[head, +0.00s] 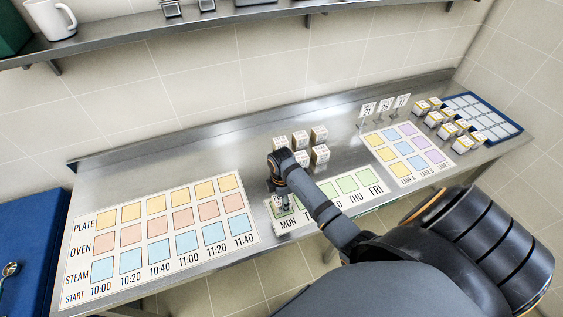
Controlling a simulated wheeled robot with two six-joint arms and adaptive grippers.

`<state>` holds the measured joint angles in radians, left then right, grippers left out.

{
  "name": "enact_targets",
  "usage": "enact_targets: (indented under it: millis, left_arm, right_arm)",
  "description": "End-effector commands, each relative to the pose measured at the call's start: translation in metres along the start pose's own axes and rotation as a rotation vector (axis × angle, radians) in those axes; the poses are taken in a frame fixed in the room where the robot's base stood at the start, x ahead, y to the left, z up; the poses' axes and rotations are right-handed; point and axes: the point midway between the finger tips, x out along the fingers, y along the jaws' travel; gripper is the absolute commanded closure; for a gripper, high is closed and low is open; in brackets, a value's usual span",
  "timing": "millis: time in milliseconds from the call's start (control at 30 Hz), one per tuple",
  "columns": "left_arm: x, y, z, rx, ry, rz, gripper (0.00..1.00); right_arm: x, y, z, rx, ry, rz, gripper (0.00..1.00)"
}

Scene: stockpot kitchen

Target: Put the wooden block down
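My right gripper (282,203) points down over the MON end of the weekday mat (359,199), at the steel counter's front edge. Its fingers are small and dark here, and I cannot tell whether they are open or shut, or whether a block is between them. Several wooden blocks with white labelled faces, such as this wooden block (319,135), stand in a group just behind my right gripper and wrist. My wrist partly hides this group. More labelled blocks (462,144) stand at the right end of the counter. My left gripper is out of view.
A time-grid mat (160,278) covers the counter's left part. A coloured lane mat (409,180) lies right of the weekday mat, with number cards (385,104) behind it. A blue-edged tray (517,128) is at far right. A shelf (150,27) runs above. Bare steel lies behind the mats.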

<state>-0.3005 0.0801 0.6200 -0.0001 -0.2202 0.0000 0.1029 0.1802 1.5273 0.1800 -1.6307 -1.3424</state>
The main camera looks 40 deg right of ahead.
Motion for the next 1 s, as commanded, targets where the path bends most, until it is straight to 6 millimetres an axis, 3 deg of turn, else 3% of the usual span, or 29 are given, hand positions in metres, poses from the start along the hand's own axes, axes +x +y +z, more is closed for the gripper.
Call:
enact_targets:
  millis: [67, 467, 833, 900, 1000]
  left_arm:
    - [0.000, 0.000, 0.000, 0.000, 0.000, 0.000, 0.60]
    - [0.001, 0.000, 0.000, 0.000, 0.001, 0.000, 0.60]
    - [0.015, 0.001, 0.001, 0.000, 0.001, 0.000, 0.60]
    - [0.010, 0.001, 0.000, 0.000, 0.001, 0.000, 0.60]
    - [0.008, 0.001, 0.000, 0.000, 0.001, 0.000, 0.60]
  right_arm:
    - [0.000, 0.000, 0.000, 0.000, 0.000, 0.000, 0.29]
    - [-0.009, 0.001, 0.000, 0.000, -0.001, 0.002, 0.29]
    - [-0.092, 0.001, 0.000, -0.001, -0.001, 0.004, 0.29]
    - [-0.108, 0.001, 0.000, -0.001, 0.000, 0.003, 0.29]
    - [-0.118, 0.000, 0.000, -0.001, -0.001, 0.001, 0.29]
